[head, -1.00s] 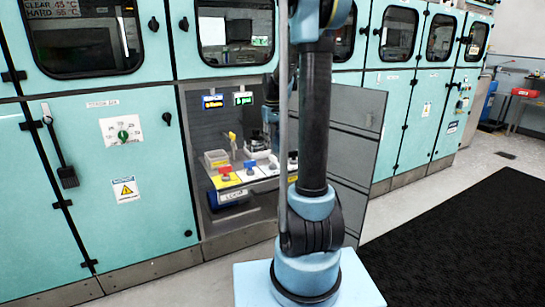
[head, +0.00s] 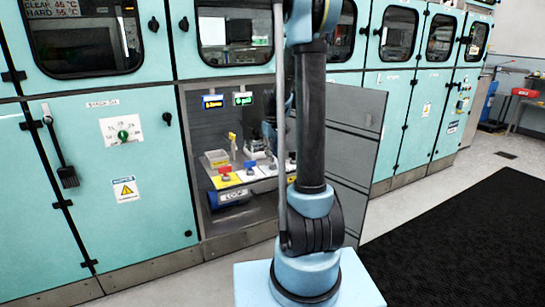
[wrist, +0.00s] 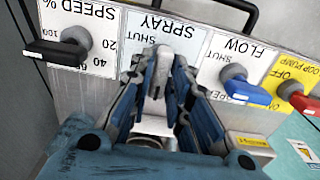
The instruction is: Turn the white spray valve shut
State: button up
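The white spray valve handle (wrist: 158,78) shows in the wrist view, on the panel plate marked SPRAY (wrist: 166,32), whose lettering is upside down. My gripper (wrist: 165,68) reaches in from below, with one blue finger on each side of the handle. The fingers converge and appear closed on it; the exact contact is partly hidden. In the head view my arm column covers most of the gripper and the spray valve.
Beside the spray valve are a black SPEED handle (wrist: 62,48), a blue FLOW handle (wrist: 246,88) and a red LOOP PUMP handle (wrist: 304,101). In the head view, a grey open door (head: 352,150) stands right of the recess. A black mat (head: 460,240) lies on clear floor.

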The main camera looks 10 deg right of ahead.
jog(key=shift+m, duration=0.3)
grip_shut()
jog(key=m, duration=0.3)
jog(key=shift+m, duration=0.3)
jog(key=m, duration=0.4)
jog(key=shift+m, duration=0.3)
jog(key=m, duration=0.4)
jog(key=shift+m, duration=2.5)
jog(key=o, duration=0.7)
grip_release()
